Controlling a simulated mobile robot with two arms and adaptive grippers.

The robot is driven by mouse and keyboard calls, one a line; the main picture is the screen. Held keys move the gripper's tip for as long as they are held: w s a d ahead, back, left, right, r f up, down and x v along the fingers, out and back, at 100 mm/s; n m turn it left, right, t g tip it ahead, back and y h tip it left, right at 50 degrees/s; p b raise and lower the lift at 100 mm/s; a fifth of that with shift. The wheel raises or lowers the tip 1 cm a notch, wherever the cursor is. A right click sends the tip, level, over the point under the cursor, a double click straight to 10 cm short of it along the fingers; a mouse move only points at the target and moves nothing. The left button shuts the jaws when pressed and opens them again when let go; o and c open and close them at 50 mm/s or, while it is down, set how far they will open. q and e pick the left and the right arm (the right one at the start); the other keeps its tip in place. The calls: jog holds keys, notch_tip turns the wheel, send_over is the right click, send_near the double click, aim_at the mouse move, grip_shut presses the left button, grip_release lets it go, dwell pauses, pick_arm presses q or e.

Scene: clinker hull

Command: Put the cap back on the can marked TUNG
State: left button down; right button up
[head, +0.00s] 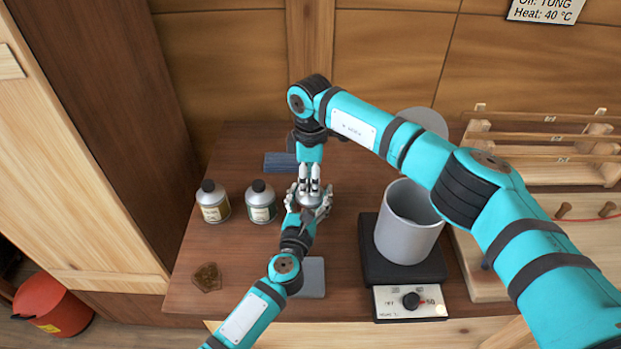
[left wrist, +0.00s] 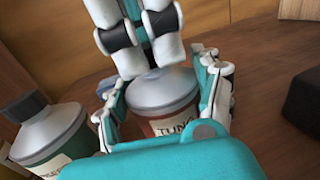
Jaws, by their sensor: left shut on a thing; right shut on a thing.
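In the head view the grippers cover most of the can.
Two capped cans, one cream-labelled (head: 213,202) and one green (head: 261,202), stand left of the grippers. A grey pot (head: 408,235) sits on a hotplate (head: 370,258) to the right. A grey block (head: 312,277) and a brown item (head: 207,277) lie in front. A wooden rack (head: 545,172) stands right.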

jog(key=m, duration=0.4)
jog(key=shift+a, duration=0.1)
jog(key=shift+m, duration=1.2)
jog(key=o, duration=0.7)
jog(key=shift+r, duration=2.25)
jog(key=shift+c, duration=0.3)
